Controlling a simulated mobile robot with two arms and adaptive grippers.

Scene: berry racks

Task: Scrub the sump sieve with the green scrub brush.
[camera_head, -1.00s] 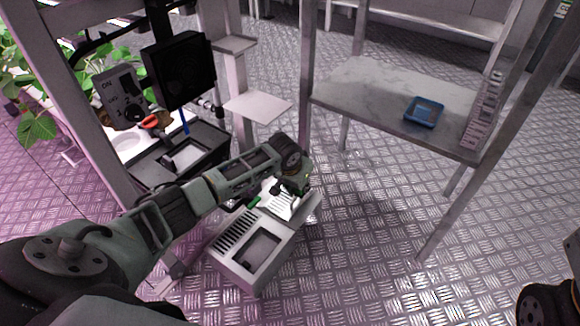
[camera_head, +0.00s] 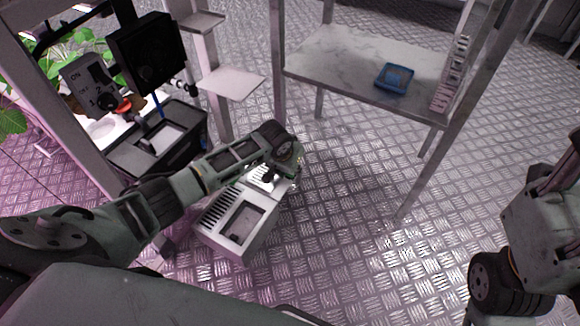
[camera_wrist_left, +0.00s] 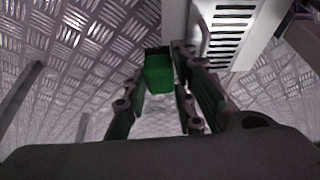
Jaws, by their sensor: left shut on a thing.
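My left gripper (camera_wrist_left: 160,85) is shut on the green scrub brush (camera_wrist_left: 158,76), whose green block shows between the fingers. In the head view my left arm reaches over a pale box on the floor (camera_head: 247,249), and its wrist hides the brush and most of the gripper. The box has a slotted grille (camera_head: 221,207) and a recessed opening. The grille also shows in the left wrist view (camera_wrist_left: 228,40), to the right of the brush. I cannot tell whether the brush touches the box, or which part is the sump sieve. My right arm is at the lower right, its fingers unseen.
A marbled shelf (camera_head: 340,60) on metal legs carries a blue tray (camera_head: 394,79). A black tank (camera_head: 185,152) and a black panel (camera_head: 147,52) stand at the left, with green plants behind. Patterned metal floor (camera_head: 345,215) is open right of the box.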

